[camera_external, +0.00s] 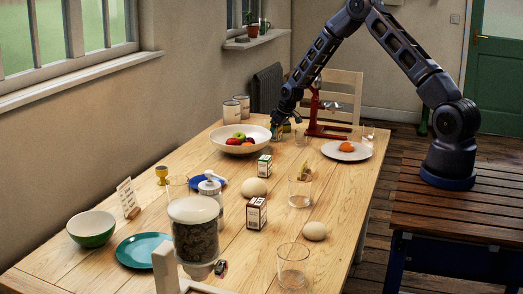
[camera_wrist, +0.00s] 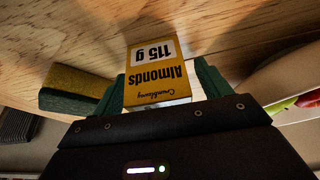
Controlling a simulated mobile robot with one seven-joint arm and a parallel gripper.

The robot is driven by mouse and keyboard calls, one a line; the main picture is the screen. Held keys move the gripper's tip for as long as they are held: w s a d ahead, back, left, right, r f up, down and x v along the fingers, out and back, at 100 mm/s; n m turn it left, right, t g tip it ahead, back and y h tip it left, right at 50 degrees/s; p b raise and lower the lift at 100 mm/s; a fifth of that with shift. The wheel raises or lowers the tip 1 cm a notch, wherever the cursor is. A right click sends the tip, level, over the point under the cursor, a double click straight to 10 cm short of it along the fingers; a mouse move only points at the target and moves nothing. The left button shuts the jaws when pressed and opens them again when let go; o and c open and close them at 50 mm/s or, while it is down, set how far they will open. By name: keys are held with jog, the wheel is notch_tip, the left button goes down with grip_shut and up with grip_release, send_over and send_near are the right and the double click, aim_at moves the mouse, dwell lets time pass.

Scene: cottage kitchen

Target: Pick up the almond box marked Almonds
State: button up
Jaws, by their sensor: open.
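The yellow almond box (camera_wrist: 155,72) with a white band reads "Almonds 115 g" upside down in the wrist view. It sits between the two green fingers of my gripper (camera_external: 281,127). The fingers are open, one on each side of the box; whether either touches it I cannot tell. In the external view my gripper is low over the far part of the table, just right of the fruit bowl, and the box cannot be made out clearly there.
A yellow and green sponge (camera_wrist: 75,90) lies left of the box in the wrist view. The fruit bowl (camera_external: 222,142) is close to my gripper; a red stand (camera_external: 314,110) and a plate with an orange item (camera_external: 330,152) are to its right. Small cartons and glasses stand nearer.

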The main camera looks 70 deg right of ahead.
jog(key=c, duration=1.1)
jog(key=shift+r, duration=0.1)
